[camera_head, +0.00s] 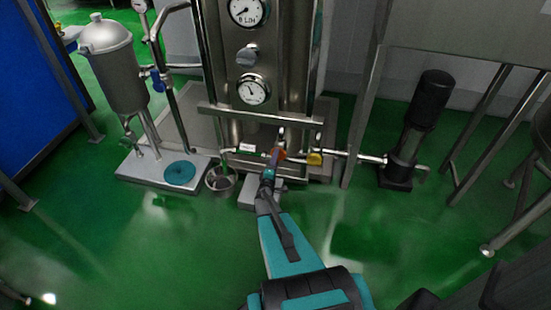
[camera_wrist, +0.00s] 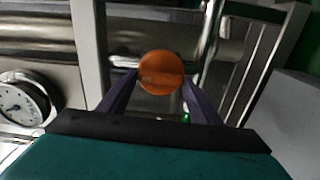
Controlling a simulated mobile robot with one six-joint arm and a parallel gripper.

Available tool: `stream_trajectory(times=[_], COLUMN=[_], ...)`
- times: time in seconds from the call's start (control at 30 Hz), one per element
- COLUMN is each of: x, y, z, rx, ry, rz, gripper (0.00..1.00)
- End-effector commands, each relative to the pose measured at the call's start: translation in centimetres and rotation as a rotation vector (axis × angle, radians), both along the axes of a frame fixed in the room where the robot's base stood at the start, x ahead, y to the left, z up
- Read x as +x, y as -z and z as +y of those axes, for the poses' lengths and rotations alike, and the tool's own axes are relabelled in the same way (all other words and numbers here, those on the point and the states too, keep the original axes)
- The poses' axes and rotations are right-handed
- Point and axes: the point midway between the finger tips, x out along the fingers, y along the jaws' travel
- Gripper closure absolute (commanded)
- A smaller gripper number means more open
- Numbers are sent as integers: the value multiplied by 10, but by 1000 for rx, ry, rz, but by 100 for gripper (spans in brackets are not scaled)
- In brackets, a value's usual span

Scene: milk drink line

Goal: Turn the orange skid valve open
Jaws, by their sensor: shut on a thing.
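The orange skid valve handle (camera_wrist: 161,73) is a round orange knob in the wrist view, in front of shiny steel pipes. My gripper (camera_wrist: 160,82) has its two purple fingers on either side of the knob and is shut on it. In the head view my teal arm reaches up from the bottom, and my gripper (camera_head: 273,160) is at the low pipe on the skid's front. There the orange handle (camera_head: 281,154) shows only as a small patch beside the fingers. The valve body is mostly hidden.
The steel skid (camera_head: 190,112) carries two round gauges (camera_head: 253,91). A yellow part (camera_head: 315,158) sits on the pipe just right of my gripper. A bucket (camera_head: 220,180) and a blue disc (camera_head: 180,173) are to the left. A black pump (camera_head: 413,125) stands right. Green floor (camera_head: 180,250) in front is clear.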

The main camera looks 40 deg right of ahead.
Motion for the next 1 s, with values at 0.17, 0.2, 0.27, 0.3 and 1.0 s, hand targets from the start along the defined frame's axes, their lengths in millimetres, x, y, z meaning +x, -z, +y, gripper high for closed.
stream_trajectory(times=[0.17,0.2,0.27,0.3,1.0], x=[-1,-1,-1,-1,0], y=[0,0,0,1,0], z=[-1,-1,-1,-1,0], rx=[-24,-26,-29,-30,-30], ry=[4,4,4,4,1], rz=[38,43,47,48,48], gripper=[65,64,65,65,28])
